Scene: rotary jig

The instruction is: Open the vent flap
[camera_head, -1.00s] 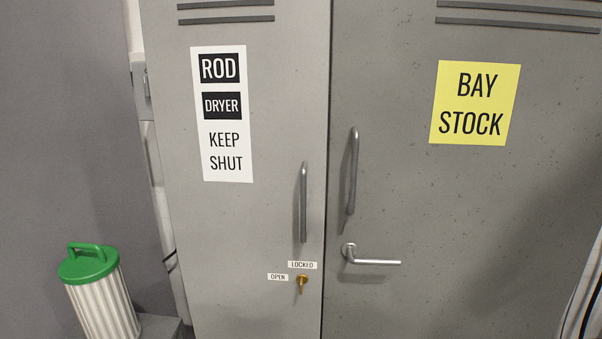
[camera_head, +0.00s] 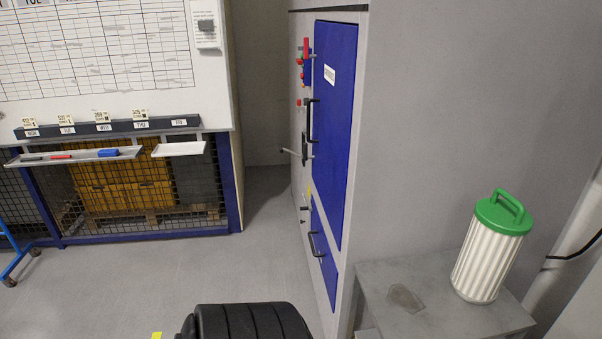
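I cannot make out anything that is clearly the vent flap. A tall grey cabinet (camera_head: 348,225) stands right of the middle, seen at a steep angle. Its front has a large blue upper door (camera_head: 334,110) with a black handle (camera_head: 311,122) and a white label too small to read. Below it is a smaller blue panel (camera_head: 326,265) with its own black handle (camera_head: 316,244). Both look closed. Red controls (camera_head: 305,50) and a lever (camera_head: 292,152) sit on the front's left side. Neither of my grippers is in view.
A white canister with a green lid (camera_head: 490,248) stands on a grey block (camera_head: 425,314) beside the cabinet. A mesh cage (camera_head: 205,185) with yellow crates is under a planning board (camera_head: 95,60) at left. A black ribbed object (camera_head: 252,322) is at the bottom. Grey floor (camera_head: 190,275) is open between.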

